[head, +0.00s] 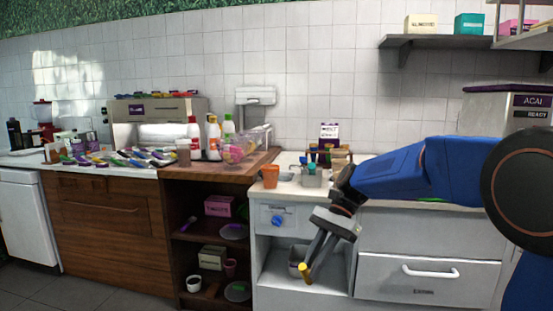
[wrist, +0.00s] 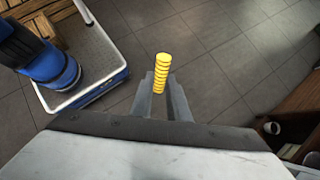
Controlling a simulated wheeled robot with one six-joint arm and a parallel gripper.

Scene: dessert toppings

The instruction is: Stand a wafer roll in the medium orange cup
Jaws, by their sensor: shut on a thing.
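My gripper (head: 308,264) hangs in front of the open grey shelf below the counter, at the right of centre in the head view. It is shut on a wafer roll (wrist: 161,73), a yellow ridged stick that points out beyond the fingertips (wrist: 161,88) in the wrist view. In the head view the roll (head: 306,274) shows as a short yellow piece at the fingers' lower end. The orange cup (head: 270,176) stands upright on the counter's front left part, above and to the left of my gripper and well apart from it. The inside of the cup is hidden.
A small metal container (head: 312,177) stands right of the cup, with several small items behind it. Bottles (head: 213,138) and a clear bowl (head: 236,151) stand on the wooden counter to the left. A grey drawer front (head: 428,272) is below my arm.

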